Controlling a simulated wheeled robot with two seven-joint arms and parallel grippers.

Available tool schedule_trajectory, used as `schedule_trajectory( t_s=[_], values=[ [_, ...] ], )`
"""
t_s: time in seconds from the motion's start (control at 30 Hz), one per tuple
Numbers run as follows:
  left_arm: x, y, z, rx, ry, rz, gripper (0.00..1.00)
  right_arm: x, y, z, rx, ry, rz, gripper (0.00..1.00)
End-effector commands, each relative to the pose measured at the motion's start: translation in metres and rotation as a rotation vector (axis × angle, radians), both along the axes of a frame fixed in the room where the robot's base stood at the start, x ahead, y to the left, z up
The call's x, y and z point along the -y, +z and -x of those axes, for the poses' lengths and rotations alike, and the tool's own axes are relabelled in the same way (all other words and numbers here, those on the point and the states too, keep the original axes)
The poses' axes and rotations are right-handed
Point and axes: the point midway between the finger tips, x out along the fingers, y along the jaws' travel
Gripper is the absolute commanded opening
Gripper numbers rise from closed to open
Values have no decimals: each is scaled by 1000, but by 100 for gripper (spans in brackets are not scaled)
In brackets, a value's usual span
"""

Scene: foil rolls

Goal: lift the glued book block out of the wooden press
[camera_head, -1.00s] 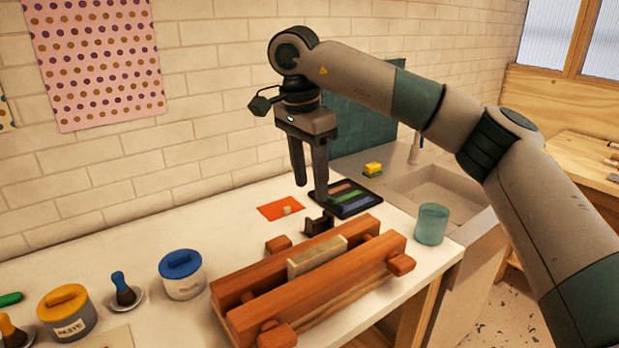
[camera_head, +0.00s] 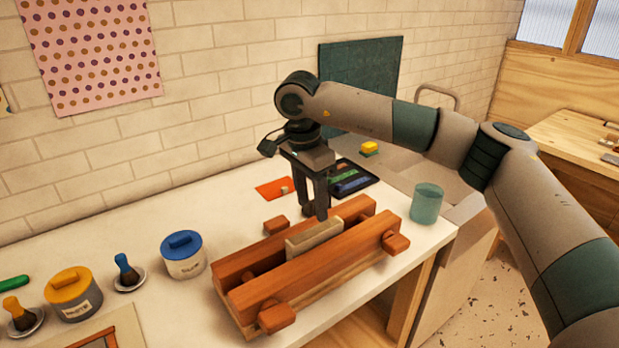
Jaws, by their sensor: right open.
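The wooden press (camera_head: 310,270) lies on the white worktop, with two reddish-brown beams and handle ends on its sides. The pale book block (camera_head: 315,237) stands upright between the beams, its top showing above them. Its lower part is hidden by the front beam. My right gripper (camera_head: 316,212) points down just above and behind the book block, its fingers apart and empty. From this angle I cannot tell whether a finger touches the block. My left gripper is out of view.
A blue-lidded pot (camera_head: 184,256), a yellow-lidded pot (camera_head: 74,293) and brushes in dishes stand left of the press. A teal glass (camera_head: 427,203) stands to its right, by the worktop edge. A dark tray (camera_head: 352,178) and an orange card (camera_head: 272,188) lie behind.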

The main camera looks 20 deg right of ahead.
Motion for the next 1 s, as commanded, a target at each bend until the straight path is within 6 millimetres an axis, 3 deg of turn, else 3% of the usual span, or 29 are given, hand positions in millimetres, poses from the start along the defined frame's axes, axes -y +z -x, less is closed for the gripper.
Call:
schedule_trajectory(
  t_s=[0.3, 0.5, 0.93, 1.0],
  values=[
    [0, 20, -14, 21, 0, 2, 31, 6, -48, -1, -2, 0, 0, 45],
    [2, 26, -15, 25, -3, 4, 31, 8, -69, -2, -2, -1, 0, 45],
    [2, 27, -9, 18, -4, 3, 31, 9, -76, -3, 0, 0, 0, 45],
    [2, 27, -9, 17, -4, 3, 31, 9, -76, -3, 0, 0, 0, 31]
  ],
)
